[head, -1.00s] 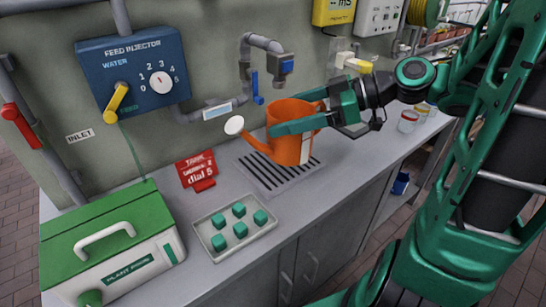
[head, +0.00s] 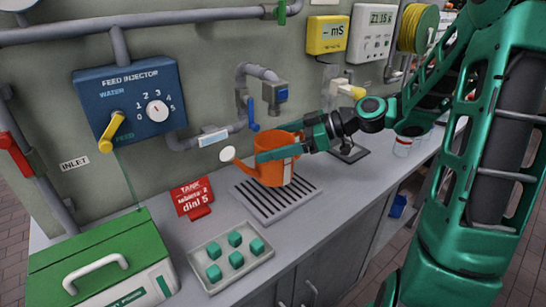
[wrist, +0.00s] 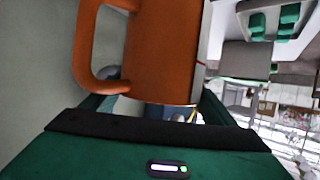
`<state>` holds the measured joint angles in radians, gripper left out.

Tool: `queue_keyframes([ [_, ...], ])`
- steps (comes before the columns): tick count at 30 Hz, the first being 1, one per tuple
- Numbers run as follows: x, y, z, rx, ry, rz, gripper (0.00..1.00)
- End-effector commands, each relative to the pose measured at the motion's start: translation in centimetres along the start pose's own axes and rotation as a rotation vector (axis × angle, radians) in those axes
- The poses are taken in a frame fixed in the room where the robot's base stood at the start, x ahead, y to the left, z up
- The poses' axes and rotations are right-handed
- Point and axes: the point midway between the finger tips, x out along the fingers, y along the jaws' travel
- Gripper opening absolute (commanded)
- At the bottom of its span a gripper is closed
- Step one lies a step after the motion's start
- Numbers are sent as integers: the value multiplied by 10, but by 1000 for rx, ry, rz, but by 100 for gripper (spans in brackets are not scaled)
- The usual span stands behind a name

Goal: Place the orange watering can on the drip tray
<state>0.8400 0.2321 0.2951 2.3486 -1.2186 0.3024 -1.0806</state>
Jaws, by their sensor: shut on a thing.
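The orange watering can (head: 274,172) is upright, with its spout and pale round rose pointing left. My gripper (head: 277,149) is shut on the can, with a green finger lying across its near side. The can's base shows over the back part of the grey slatted drip tray (head: 268,207); I cannot tell whether it touches the slats. In the wrist view the can (wrist: 165,60) fills the space between the fingers, its handle on the left. The tray is not clear there.
A tap (head: 274,95) on a grey pipe hangs just behind and above the can. A red sign (head: 192,196) stands left of the tray. A shallow tray of green cubes (head: 232,258) and a green-lidded box (head: 100,262) are in front and left.

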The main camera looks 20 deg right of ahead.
Motion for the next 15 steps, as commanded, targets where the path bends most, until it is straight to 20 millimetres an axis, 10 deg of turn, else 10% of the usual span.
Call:
queue_keyframes([
  [15,22,21,39,5,0,-1,42],
])
